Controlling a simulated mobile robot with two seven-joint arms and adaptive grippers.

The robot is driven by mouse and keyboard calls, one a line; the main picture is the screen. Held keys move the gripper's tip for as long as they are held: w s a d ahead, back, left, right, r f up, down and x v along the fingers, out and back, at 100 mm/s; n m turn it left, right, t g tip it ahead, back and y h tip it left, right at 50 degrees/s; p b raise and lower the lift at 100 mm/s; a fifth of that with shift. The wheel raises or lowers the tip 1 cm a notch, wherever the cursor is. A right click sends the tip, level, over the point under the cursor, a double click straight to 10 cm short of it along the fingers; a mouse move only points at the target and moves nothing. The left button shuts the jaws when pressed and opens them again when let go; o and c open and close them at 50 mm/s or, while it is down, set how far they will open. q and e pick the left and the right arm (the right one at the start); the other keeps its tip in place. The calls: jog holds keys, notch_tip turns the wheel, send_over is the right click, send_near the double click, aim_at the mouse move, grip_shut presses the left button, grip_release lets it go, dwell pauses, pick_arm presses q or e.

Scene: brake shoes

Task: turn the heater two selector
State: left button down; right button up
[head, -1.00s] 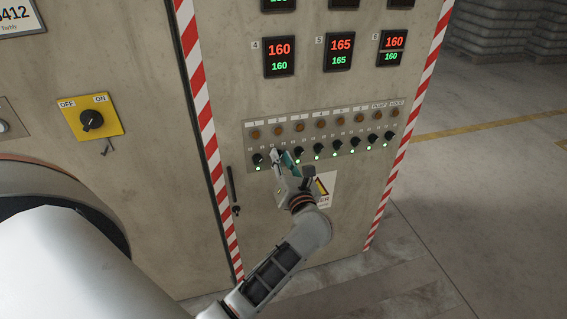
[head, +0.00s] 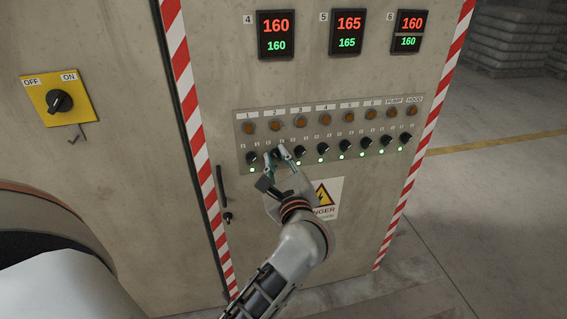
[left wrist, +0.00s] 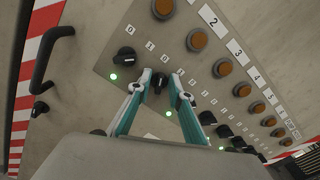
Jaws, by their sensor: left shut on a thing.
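The heater two selector (head: 276,152) is a small black knob in the second column of the grey panel strip (head: 243,128), under the label 2 and an orange lamp. In the left wrist view the knob (left wrist: 158,84) sits between the fingertips of my left gripper (left wrist: 160,80), which is shut on it. The gripper (head: 276,156) reaches up to it from below in the head view. The fingers partly cover the knob, so its pointer direction is hard to tell. A green light (left wrist: 168,114) glows below it. My right gripper is in neither current view.
The heater one selector (head: 252,158) is close on the left, and the third selector (head: 299,150) is close on the right. A black door handle (head: 222,186) stands at the lower left. Temperature displays (head: 276,35) are above.

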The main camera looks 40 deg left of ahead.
pick_arm(q)
jog(key=shift+f+n+b, duration=0.45)
jog(key=shift+n+b, duration=0.1)
jog(key=shift+n, duration=0.15)
jog(key=shift+r+n+b, duration=0.2)
jog(key=shift+n+b, duration=0.45)
jog(key=shift+n, duration=0.15)
pick_arm(e)
jog(key=shift+w+a+f, duration=0.1)
jog(key=shift+w+a, duration=0.05)
jog(key=shift+a, duration=0.4)
pick_arm(q)
jog(key=shift+r, duration=0.1)
pick_arm(e)
jog(key=shift+w+r, duration=0.2)
jog(key=shift+r, duration=0.1)
pick_arm(q)
jog(key=c, duration=2.2)
grip_release()
jog(key=shift+r+n, duration=0.1)
jog(key=shift+n, duration=0.2)
pick_arm(e)
jog(key=shift+s+f, duration=0.1)
jog(key=shift+f, duration=0.1)
